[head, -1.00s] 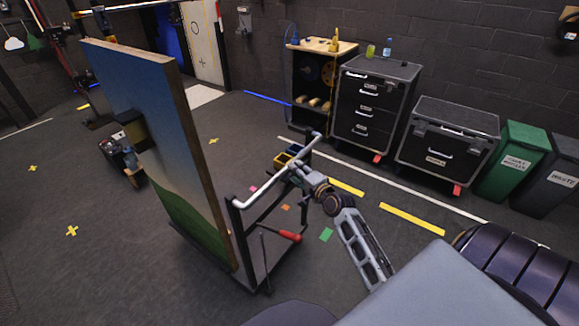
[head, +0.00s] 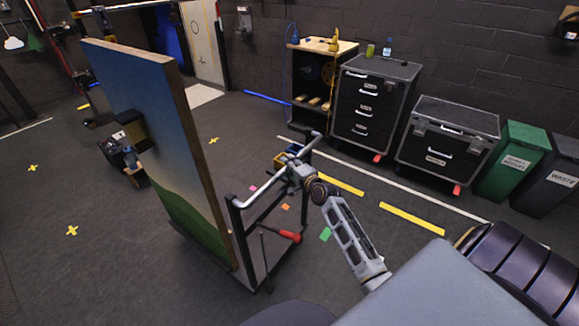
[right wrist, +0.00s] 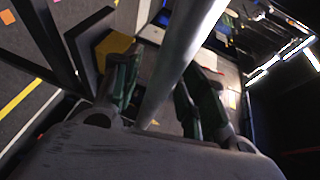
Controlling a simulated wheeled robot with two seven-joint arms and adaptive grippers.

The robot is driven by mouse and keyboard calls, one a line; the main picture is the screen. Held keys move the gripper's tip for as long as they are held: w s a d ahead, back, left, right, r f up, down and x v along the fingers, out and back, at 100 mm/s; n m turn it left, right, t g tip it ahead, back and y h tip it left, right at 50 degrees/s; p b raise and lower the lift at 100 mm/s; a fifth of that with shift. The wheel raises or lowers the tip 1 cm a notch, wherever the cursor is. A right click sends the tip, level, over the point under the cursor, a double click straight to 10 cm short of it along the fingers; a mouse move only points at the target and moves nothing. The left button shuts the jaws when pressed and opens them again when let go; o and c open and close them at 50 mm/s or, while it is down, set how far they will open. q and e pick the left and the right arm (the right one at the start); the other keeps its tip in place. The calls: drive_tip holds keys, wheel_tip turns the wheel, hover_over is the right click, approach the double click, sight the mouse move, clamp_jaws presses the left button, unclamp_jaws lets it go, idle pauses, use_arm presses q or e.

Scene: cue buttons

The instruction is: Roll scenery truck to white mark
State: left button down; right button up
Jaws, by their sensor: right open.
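The scenery truck is a tall painted flat (head: 150,140), blue above and green below, on a low dark wheeled base (head: 258,268). A pale push rail (head: 270,181) runs along its near right side on dark posts. My right gripper (head: 297,174) is at the far half of the rail, its jaws open. In the right wrist view the rail (right wrist: 182,55) passes between the green-sided fingers (right wrist: 158,95); I cannot tell whether they touch it. My left gripper is not seen. A white patch (head: 203,96) lies on the floor by the doorway; I cannot tell if it is the mark.
Yellow crosses (head: 72,231) and small coloured marks, including a green one (head: 325,234), dot the floor. A drawer case (head: 372,105), a low case (head: 447,145) and bins (head: 513,160) line the back right wall. Open floor lies left of the flat.

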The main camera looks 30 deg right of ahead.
clamp_jaws()
drive_tip(key=shift+s+f, duration=0.1)
idle(0.5)
